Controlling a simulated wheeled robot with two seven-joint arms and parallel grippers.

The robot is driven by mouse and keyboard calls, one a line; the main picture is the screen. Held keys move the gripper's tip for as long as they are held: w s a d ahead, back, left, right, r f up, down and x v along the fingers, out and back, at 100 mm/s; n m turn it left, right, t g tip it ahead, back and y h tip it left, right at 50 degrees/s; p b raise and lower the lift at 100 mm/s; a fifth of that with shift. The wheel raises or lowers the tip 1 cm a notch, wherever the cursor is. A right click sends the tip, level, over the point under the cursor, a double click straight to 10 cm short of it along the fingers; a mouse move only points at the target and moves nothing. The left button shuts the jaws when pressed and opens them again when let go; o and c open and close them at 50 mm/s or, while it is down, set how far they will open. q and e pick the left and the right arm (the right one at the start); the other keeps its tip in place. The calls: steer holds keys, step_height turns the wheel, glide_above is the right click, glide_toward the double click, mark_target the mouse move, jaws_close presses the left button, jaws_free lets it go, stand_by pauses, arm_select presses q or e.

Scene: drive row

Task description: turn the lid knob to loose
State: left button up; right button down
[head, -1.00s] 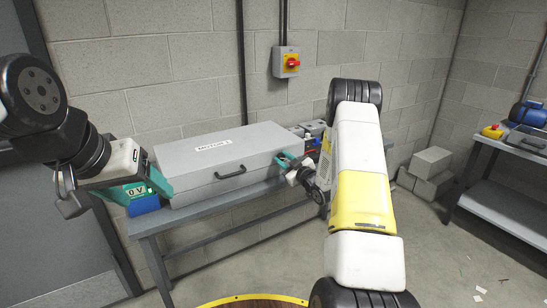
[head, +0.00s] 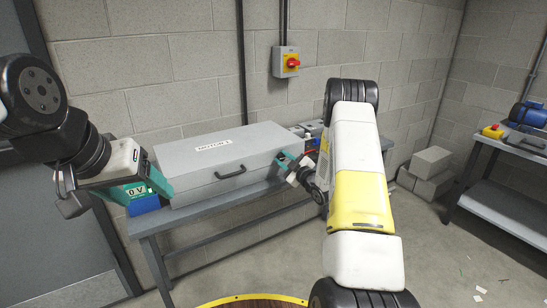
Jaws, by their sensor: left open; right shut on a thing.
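The grey box (head: 215,165) labelled MOTOR 1 sits on the bench, its lid down, with a dark handle (head: 230,172) on its front.
The blue-grey bench (head: 230,205) carries the box. Concrete blocks (head: 429,165) stand on the floor at right. A second bench (head: 508,150) is at far right.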

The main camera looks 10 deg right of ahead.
steer(key=c, duration=1.1)
jaws_free()
steer(key=shift+c, duration=0.2)
steer(key=shift+s, duration=0.15)
steer(key=v, duration=0.7)
steer(key=shift+s+d, duration=0.15)
steer(key=shift+s, duration=0.15)
